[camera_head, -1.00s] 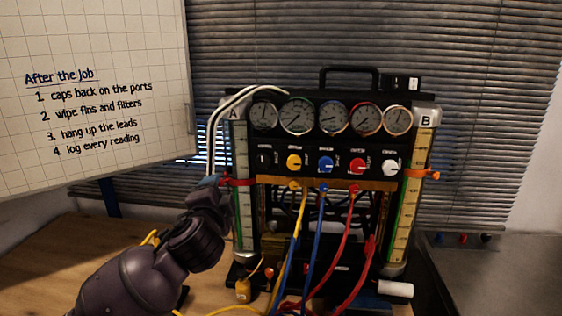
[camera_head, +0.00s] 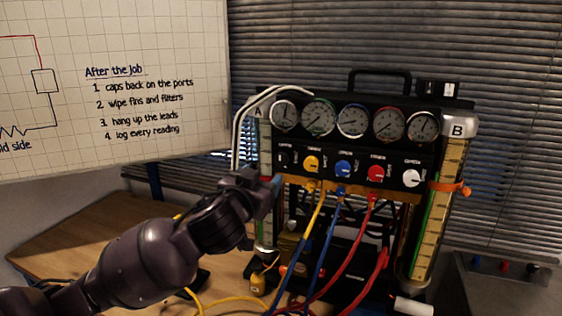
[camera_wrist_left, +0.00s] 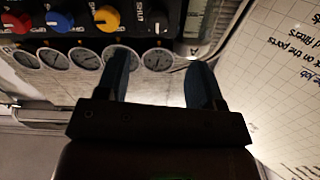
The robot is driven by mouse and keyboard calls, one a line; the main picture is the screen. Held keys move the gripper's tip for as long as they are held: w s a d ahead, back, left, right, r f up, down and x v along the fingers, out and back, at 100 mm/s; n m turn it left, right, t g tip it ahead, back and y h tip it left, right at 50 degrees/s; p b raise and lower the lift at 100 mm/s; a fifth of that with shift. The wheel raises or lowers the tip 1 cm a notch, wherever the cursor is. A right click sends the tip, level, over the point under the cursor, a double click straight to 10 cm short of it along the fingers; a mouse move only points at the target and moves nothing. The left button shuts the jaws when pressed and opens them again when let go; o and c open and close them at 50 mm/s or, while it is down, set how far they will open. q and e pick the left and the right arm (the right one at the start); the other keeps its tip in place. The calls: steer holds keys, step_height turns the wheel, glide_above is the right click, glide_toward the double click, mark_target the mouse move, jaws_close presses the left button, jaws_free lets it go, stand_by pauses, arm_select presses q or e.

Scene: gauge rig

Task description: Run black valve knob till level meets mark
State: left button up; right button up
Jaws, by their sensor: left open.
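The black valve knob (camera_head: 283,158) is at the left end of the knob row on the gauge rig's panel. In the left wrist view, the black knob (camera_wrist_left: 157,22) shows upside down at the top, beside the word SHUT. My left gripper (camera_head: 274,183) is open just below and left of this knob, in front of tube A (camera_head: 266,145). Its two blue fingers (camera_wrist_left: 160,75) are apart with nothing between them, and the knob is beyond their tips. Tube A's middle is hidden by the gripper. Tube B (camera_head: 436,210) has an orange clip (camera_head: 450,188). A's liquid level is unclear.
Yellow, blue, red and white knobs sit right of the black one, below several round gauges (camera_head: 352,120). Yellow, blue and red hoses (camera_head: 330,240) hang in front. A whiteboard (camera_head: 150,140) stands left, above the wooden table (camera_head: 85,235). White hoses curve over tube A's top.

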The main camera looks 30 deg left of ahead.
mark_target(280, 161)
arm_select(q)
steer(key=p+x, duration=0.1)
steer(key=x, duration=0.8)
steer(key=shift+w+d, duration=0.1)
steer(key=shift+w, duration=0.75)
steer(key=shift+c, duration=0.2)
steer(key=c, duration=0.9)
